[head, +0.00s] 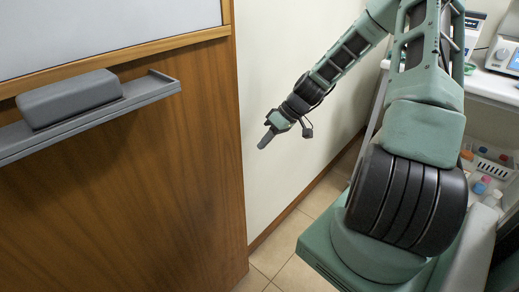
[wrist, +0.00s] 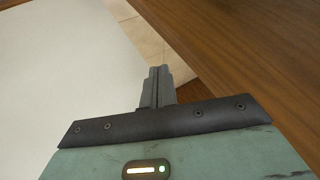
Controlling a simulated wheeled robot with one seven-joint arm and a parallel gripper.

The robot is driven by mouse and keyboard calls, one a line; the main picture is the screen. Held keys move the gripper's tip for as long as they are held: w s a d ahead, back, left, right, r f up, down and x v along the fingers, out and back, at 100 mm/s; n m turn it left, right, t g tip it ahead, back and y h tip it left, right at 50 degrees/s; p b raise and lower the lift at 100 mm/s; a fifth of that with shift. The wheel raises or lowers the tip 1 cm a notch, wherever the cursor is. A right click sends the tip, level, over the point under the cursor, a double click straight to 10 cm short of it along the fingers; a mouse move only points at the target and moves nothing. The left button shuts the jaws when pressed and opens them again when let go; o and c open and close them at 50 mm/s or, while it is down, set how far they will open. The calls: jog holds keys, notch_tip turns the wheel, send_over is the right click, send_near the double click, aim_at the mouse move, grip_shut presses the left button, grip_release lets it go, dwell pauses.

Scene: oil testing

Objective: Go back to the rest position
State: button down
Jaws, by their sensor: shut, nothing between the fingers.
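My gripper (head: 266,139) hangs at the end of my green and black arm in the head view, in front of the white wall. It points down and to the left, and its fingers are closed together. In the wrist view the two grey fingers of my gripper (wrist: 157,75) lie side by side with nothing between them. The gripper is apart from the objects around it in the head view.
A wooden panel (head: 170,190) with a whiteboard (head: 95,30) stands at left; its grey ledge (head: 150,88) holds a grey eraser-like block (head: 70,98). At right, a white bench (head: 492,90) carries instruments, with a white basket (head: 490,166) below. Tiled floor (head: 297,232) shows between.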

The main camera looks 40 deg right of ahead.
jog(key=v, duration=0.6)
jog(key=s+a+r+n+g+h+p, duration=0.1)
jog(key=s+a+r, duration=0.5)
jog(key=a, duration=0.6)
jog(key=s+a+r+n+g+h+p, duration=0.1)
jog(key=s+a+r+p, duration=0.4)
jog(key=a, duration=0.7)
jog(key=s+a+r+n+g+h+p, duration=0.2)
jog(key=s+a+r, duration=0.5)
jog(key=a, duration=0.5)
jog(key=shift+s+a+n+h+p, duration=0.2)
jog(key=shift+s+n+h+p, duration=0.45)
jog(key=shift+s, duration=0.6)
jog(key=shift+r, duration=0.1)
